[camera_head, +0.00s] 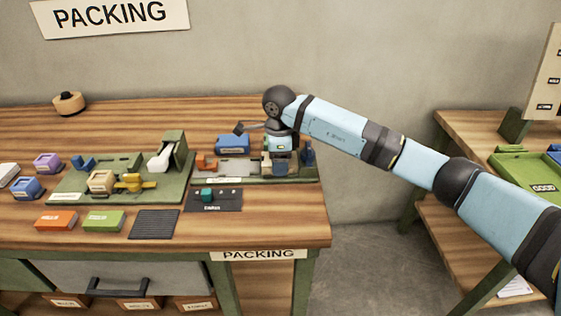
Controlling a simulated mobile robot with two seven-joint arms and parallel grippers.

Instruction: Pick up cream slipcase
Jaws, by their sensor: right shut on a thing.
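My right gripper (279,157) points down over the right green board (240,178), at its right half. It is shut on a small cream piece (267,163), which I take as the cream slipcase. The gripper hides much of this piece, and I cannot tell whether it touches the board. Another cream block (101,182) sits on the left green board (65,187), beside a yellow piece (135,183). My left gripper is not in view.
A blue box (233,144), an orange piece (206,162) and a dark blue piece (308,155) stand near the gripper. A dark mat with a teal piece (207,194) lies in front. Purple (48,163), orange (56,220) and green (104,221) blocks are left.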

